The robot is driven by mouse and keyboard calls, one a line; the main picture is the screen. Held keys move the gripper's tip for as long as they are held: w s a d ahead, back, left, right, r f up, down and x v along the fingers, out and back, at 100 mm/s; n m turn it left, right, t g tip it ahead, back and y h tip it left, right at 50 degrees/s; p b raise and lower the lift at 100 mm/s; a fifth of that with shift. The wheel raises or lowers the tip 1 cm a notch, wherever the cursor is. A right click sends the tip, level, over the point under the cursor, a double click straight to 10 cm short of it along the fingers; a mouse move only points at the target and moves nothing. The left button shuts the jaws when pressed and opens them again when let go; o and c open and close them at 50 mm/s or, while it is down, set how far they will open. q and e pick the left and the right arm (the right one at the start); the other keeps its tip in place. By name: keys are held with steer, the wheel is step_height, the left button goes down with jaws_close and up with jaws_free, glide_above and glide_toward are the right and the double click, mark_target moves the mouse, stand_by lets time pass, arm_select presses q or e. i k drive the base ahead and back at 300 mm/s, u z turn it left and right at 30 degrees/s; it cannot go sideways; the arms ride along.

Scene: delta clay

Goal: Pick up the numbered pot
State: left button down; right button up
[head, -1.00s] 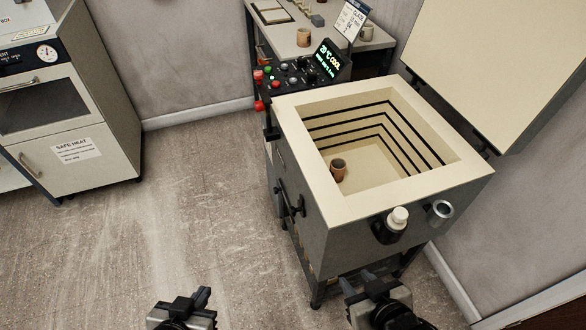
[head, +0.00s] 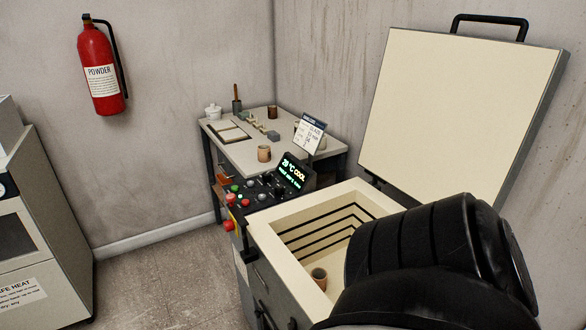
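A small brown pot (head: 319,279) stands upright inside the open kiln (head: 262,222), on its floor near the front-left. Another tan-brown pot (head: 264,153) stands on the table (head: 225,152) behind the kiln. I cannot read a number on either pot. A large black part of my own arm covers the right side of the kiln opening. Neither of my grippers is in view.
The kiln lid (head: 455,115) stands raised at the back right. A control panel with a lit "20 °C COOL" display (head: 296,172) sits beside the kiln. A cabinet (head: 35,240) is at the left, and bare floor (head: 150,275) lies between.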

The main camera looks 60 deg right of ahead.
mark_target(320, 275)
steer(key=i, duration=1.9)
steer(key=z, duration=2.35)
